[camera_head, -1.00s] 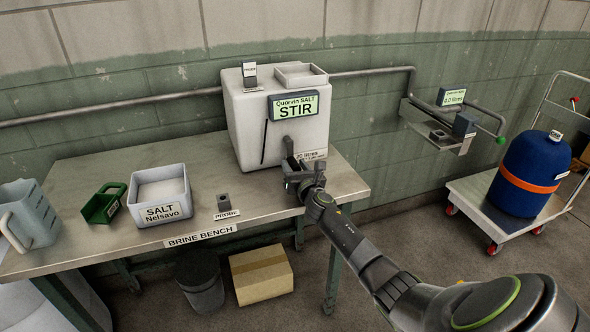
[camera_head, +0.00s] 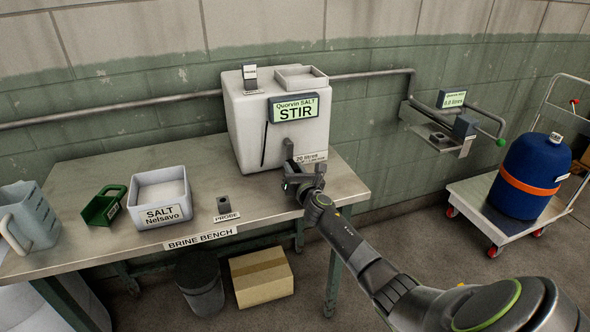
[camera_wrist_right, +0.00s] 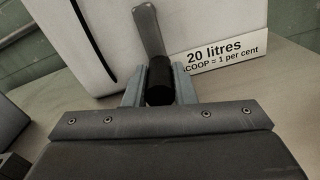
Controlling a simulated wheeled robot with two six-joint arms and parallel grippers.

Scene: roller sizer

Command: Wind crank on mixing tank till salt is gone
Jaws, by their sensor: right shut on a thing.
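The white mixing tank (camera_head: 245,140) stands at the back right of the bench. Its display (camera_head: 294,108) reads "Quorvin SALT STIR". The crank (camera_head: 289,147) is on the tank's front; in the right wrist view its grey arm (camera_wrist_right: 150,32) slants down to a black handle (camera_wrist_right: 159,80). My right gripper (camera_head: 293,178) is shut on that handle, a finger on each side, in front of the tank; it also shows in the right wrist view (camera_wrist_right: 159,90). The inside of the tank is hidden. My left gripper is not in view.
A trolley (camera_head: 480,210) with a blue drum (camera_head: 533,170) stands at the right.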

